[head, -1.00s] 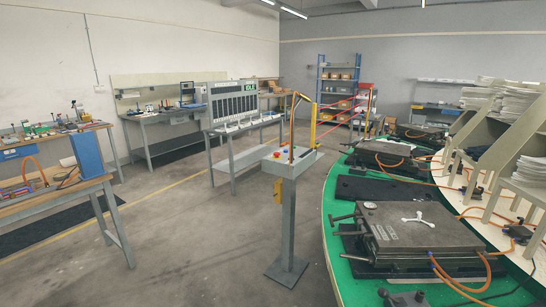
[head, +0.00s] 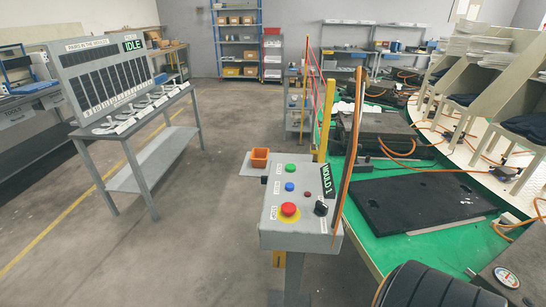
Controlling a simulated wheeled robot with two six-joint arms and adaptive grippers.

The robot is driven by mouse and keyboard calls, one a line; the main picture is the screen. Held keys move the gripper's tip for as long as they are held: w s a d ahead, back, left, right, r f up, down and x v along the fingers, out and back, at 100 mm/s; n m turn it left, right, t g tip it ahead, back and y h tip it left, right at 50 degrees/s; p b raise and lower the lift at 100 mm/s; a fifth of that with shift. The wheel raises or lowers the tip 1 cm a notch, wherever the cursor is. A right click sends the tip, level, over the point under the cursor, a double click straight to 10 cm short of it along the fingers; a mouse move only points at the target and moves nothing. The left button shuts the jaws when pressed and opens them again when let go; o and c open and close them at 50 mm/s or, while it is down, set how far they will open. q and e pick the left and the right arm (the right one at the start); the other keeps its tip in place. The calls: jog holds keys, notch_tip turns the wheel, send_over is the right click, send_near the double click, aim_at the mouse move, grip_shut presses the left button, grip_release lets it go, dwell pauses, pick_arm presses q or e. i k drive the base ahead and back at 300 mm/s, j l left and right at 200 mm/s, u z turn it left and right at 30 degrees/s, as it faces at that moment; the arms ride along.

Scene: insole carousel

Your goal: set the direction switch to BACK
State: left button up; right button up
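The grey control box (head: 300,242) stands on a post in the middle of the head view. Its sloped top carries a black rotary knob (head: 320,208) at the right, which looks like the direction switch. I cannot read its label or which way it points. A red mushroom button (head: 288,210) on a yellow ring sits to its left. A blue button (head: 290,187), a green button (head: 290,168) and a small dark red lamp (head: 307,194) are farther up. A black sign (head: 327,180) reads MOULD 1. Neither of my grippers is in view.
The green carousel edge (head: 384,245) is right of the box, with a black plate (head: 420,203) on it. A brown upright (head: 348,150) rises close beside the knob. An orange bin (head: 260,158) sits behind the box. A black ribbed shape (head: 435,286) fills the lower right.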

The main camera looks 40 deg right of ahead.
aim_at(321, 209)
jog(key=i+j+z, duration=0.15)
jog(key=i+z, duration=0.3)
jog(key=i+j+z, duration=0.45)
jog(key=i, duration=0.2)
jog(key=i+j+z, duration=0.75)
jog(key=j+z, duration=0.15)
jog(key=i+j+z, duration=0.2)
jog(key=j+z, duration=0.2)
jog(key=j, duration=0.2)
jog(key=i+j+z, duration=0.1)
jog(key=j+z, duration=0.35)
jog(key=j, duration=0.15)
jog(key=j+z, duration=0.45)
jog(key=j, duration=0.2)
jog(key=j+z, duration=0.4)
jog(key=j, duration=0.25)
jog(key=k, duration=0.05)
